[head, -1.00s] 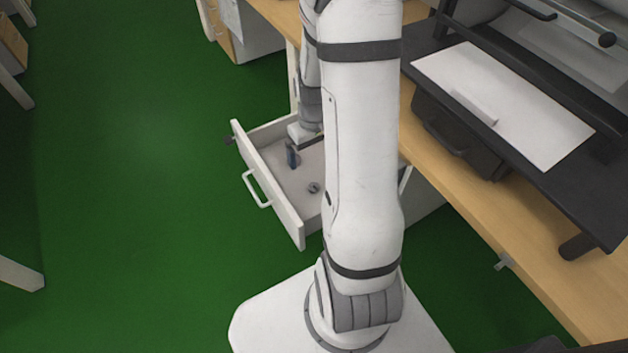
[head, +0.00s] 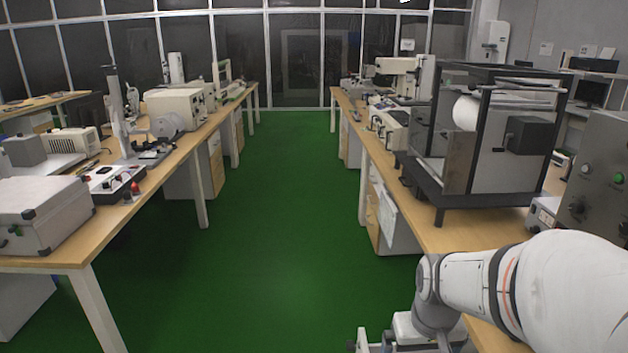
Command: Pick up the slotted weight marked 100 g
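No slotted weight shows in the head view now. My white arm reaches in from the lower right, and its wrist runs off the bottom edge. My gripper's fingers are below the picture, so I cannot see whether they hold anything. A small pale edge at the bottom, left of my wrist, may be part of the open drawer (head: 363,341); its inside is out of view.
A long wooden bench (head: 440,237) runs along the right, carrying a black-framed glass enclosure (head: 510,185). Another bench (head: 75,250) on the left holds a grey case (head: 38,212) and several instruments. The green floor (head: 265,225) between them is clear.

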